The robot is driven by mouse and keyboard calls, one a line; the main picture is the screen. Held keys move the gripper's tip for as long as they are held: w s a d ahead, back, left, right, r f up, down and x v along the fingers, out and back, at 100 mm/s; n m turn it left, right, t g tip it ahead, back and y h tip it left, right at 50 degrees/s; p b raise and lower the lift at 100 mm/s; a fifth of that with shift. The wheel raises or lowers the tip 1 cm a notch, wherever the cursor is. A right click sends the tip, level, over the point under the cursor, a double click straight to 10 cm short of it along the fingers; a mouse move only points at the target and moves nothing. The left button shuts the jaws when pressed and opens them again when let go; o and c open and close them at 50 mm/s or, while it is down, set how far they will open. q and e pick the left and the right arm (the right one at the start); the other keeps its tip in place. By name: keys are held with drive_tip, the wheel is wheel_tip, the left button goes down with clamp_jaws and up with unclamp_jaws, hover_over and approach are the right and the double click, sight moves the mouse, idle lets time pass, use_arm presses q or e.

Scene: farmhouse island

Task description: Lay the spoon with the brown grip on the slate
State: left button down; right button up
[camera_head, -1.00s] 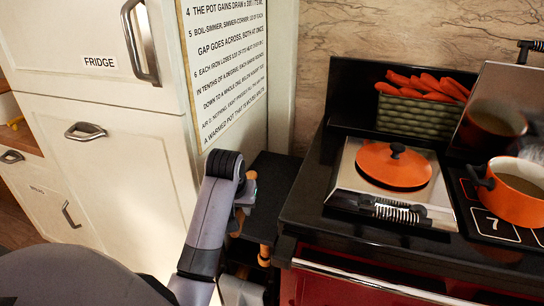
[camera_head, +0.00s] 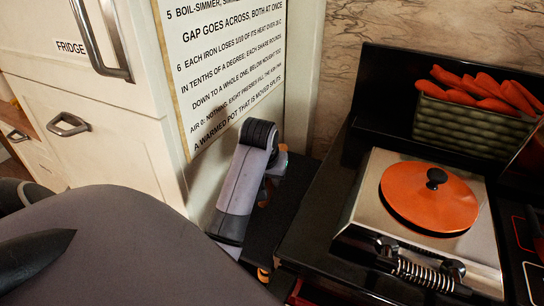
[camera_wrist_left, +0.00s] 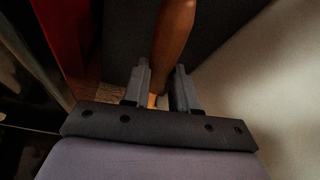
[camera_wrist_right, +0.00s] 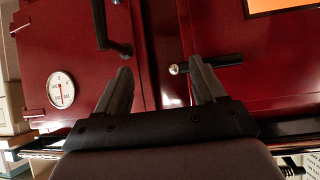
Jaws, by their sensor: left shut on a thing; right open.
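A brown grip (camera_wrist_left: 173,35) runs between the fingers of my left gripper (camera_wrist_left: 161,68) in the left wrist view. The gripper is shut on it; the spoon's other end is not clear. In the head view my left arm reaches down into the gap between the fridge cabinet and the stove, and its fingers are mostly hidden. A dark flat surface (camera_head: 289,193) lies in that gap; I cannot tell whether it is the slate. My right gripper (camera_wrist_right: 161,76) is open and empty in front of the red stove front.
The stove (camera_head: 318,225) stands right of the gap, with an orange lid (camera_head: 425,205) on a steel plate and a green container (camera_head: 460,128) of carrots behind. The white fridge cabinet (camera_head: 100,135) walls the left side. A stove door handle (camera_wrist_right: 205,64) is close to my right gripper.

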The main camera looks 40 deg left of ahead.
sight(271, 204)
use_arm(q)
drive_tip(key=shift+s, duration=0.1)
drive_tip(key=shift+f, duration=0.2)
drive_tip(key=shift+f+b, duration=0.3)
drive_tip(key=shift+f, duration=3.1)
drive_tip(key=shift+f, duration=0.25)
drive_tip(key=c, duration=0.8)
unclamp_jaws()
drive_tip(key=shift+r+p, duration=0.3)
drive_tip(key=shift+r, duration=2.65)
